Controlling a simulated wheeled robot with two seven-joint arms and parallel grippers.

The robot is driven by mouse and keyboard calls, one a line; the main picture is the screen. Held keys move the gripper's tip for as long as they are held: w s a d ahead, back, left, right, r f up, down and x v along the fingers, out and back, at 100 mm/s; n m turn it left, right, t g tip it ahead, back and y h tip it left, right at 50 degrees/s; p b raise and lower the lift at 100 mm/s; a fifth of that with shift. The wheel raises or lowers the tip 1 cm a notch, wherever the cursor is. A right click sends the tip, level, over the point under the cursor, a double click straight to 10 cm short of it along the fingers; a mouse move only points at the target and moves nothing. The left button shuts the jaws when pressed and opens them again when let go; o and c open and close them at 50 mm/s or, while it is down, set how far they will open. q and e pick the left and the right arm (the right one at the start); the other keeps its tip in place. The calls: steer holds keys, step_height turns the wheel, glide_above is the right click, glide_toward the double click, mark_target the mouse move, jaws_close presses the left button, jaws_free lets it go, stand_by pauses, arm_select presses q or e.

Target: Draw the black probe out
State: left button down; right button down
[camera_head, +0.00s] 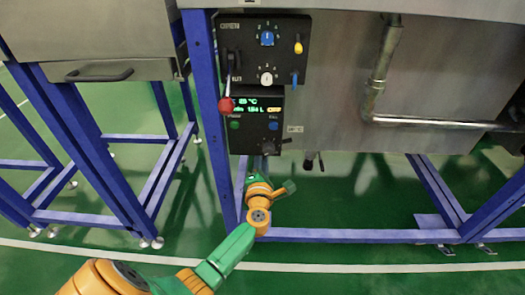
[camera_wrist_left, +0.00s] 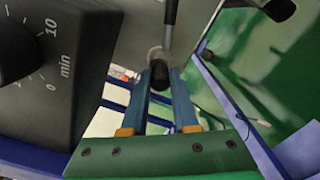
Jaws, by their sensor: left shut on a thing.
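My left gripper (camera_wrist_left: 162,72) is shut on the black probe (camera_wrist_left: 159,77), a short dark cylinder between its two blue-grey fingertips in the left wrist view. A round metal fitting (camera_wrist_left: 155,53) shows just beyond the probe; I cannot tell how far the probe sits in it. In the head view my left gripper (camera_head: 264,163) reaches up to the lower edge of the black control panel (camera_head: 240,136). The probe cannot be made out clearly there. My right gripper is in neither view.
The panel carries a red-tipped lever (camera_head: 226,104), a blue knob (camera_head: 267,38), a white knob (camera_head: 266,78) and a lit display (camera_head: 259,103). A black handle (camera_head: 314,160) hangs to the right below the cabinet. Blue frame legs (camera_head: 208,85) stand left. Open floor lies below.

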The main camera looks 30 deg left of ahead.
arm_select(q)
steer(key=shift+s, duration=0.1)
steer(key=shift+p+v, duration=0.95)
steer(key=shift+v, duration=1.6)
